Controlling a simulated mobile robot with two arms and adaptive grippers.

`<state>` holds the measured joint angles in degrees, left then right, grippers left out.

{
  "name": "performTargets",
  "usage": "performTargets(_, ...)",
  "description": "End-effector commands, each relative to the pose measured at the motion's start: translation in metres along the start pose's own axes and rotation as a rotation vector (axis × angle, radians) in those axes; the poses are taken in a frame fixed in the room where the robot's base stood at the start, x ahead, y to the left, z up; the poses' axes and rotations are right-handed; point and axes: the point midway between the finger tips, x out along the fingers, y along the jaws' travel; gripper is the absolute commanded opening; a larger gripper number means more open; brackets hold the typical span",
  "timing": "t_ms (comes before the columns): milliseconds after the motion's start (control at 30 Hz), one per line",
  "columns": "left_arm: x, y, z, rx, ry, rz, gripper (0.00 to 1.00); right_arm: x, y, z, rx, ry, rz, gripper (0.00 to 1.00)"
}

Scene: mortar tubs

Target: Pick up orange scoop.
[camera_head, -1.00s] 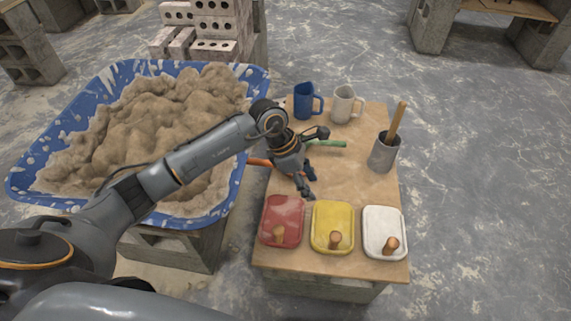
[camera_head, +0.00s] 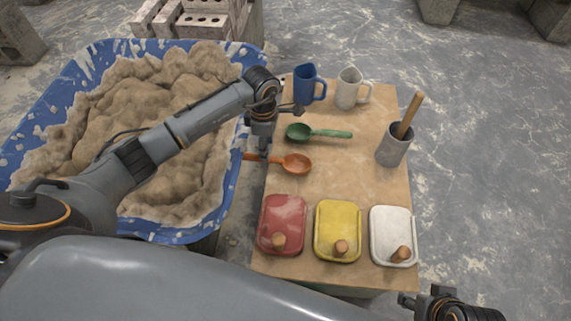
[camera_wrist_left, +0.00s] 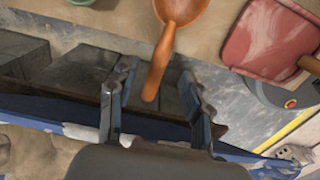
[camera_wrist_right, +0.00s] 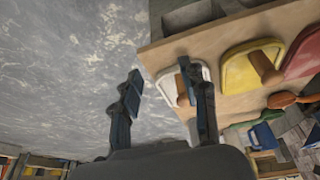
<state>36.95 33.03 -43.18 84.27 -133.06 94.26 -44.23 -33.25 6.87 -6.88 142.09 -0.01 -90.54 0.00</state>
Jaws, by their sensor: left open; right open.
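The orange scoop (camera_head: 297,164) lies on the wooden table, its bowl near the left edge and its handle sticking out left past the edge. In the left wrist view the handle of the orange scoop (camera_wrist_left: 160,62) points down between the fingers. My left gripper (camera_head: 262,150) is over the table's left edge at the handle. In the left wrist view my left gripper (camera_wrist_left: 160,105) is open, its fingers on either side of the handle end, with gaps. My right gripper (camera_wrist_right: 160,95) is open and empty, off the table's front right corner.
A green scoop (camera_head: 298,132) lies behind the orange one. Red (camera_head: 283,222), yellow (camera_head: 338,228) and white (camera_head: 391,233) lidded-looking pieces with wooden handles line the front. A blue tub (camera_head: 60,85) of mortar is left.

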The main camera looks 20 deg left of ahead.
Motion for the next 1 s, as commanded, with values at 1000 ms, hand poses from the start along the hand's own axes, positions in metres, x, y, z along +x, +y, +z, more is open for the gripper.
performTargets(1000,0.063,-0.001,-0.003,0.001,-0.001,0.001,0.41,0.004,-0.009,-0.077,-0.011,0.353,-0.018,0.44)
